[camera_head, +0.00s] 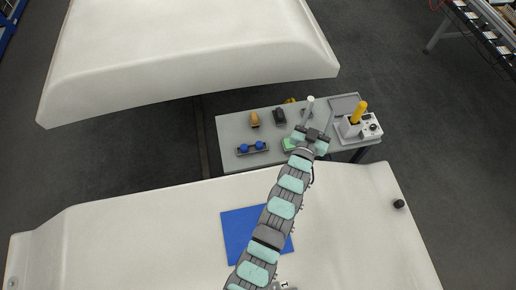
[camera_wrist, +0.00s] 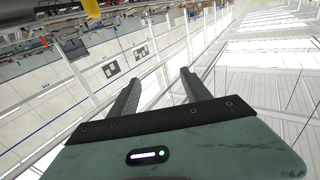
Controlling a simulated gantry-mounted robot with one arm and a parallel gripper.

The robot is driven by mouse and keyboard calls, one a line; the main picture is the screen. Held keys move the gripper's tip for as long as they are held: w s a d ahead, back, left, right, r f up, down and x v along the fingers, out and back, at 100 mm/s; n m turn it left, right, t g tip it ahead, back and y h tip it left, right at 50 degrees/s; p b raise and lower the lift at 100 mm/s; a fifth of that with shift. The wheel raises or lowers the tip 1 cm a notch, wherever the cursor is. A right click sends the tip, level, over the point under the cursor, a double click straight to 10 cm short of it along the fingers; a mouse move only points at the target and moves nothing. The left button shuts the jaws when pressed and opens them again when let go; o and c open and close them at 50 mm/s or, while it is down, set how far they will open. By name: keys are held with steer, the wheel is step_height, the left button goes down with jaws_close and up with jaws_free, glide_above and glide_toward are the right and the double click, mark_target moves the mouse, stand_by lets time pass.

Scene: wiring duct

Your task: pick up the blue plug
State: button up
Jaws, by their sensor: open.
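Two blue round pieces, which look like blue plugs, sit side by side in a dark holder (camera_head: 252,151) at the left front of the grey table. One blue plug (camera_head: 244,148) is on the left and the other (camera_head: 260,145) is on the right. In the wrist view my gripper (camera_wrist: 160,76) is open, with two dark fingers apart and nothing between them. In the head view my arm reaches over the table's front edge, and its end is to the right of the blue pieces, apart from them. The wrist view does not show the blue pieces.
A blue mat (camera_head: 236,229) lies on the near white surface.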

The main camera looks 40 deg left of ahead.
steer(key=a+f+g+b, duration=0.1)
steer(key=a+f+g, duration=0.1)
steer(key=a+f, duration=0.3)
steer(key=n+g+h+b, duration=0.3)
steer(key=g+h+b, duration=0.15)
steer(key=g, duration=0.75)
glide_toward(259, 145)
steer(key=f, duration=0.2)
steer(key=f+y, duration=0.1)
steer(key=shift+w+a+f, duration=0.15)
steer(key=shift+w+f, duration=0.25)
steer(key=shift+f, duration=0.4)
steer(key=shift+w+a+f+p, duration=0.15)
steer(key=shift+w+f+p, duration=0.25)
steer(key=shift+f, duration=0.2)
steer(key=shift+w+a+f+p, duration=0.15)
steer(key=shift+w+f+p, duration=0.15)
steer(key=shift+w+f, duration=0.25)
steer(key=shift+x, duration=1.05)
steer(key=shift+s, duration=0.15)
steer(key=shift+c, duration=0.3)
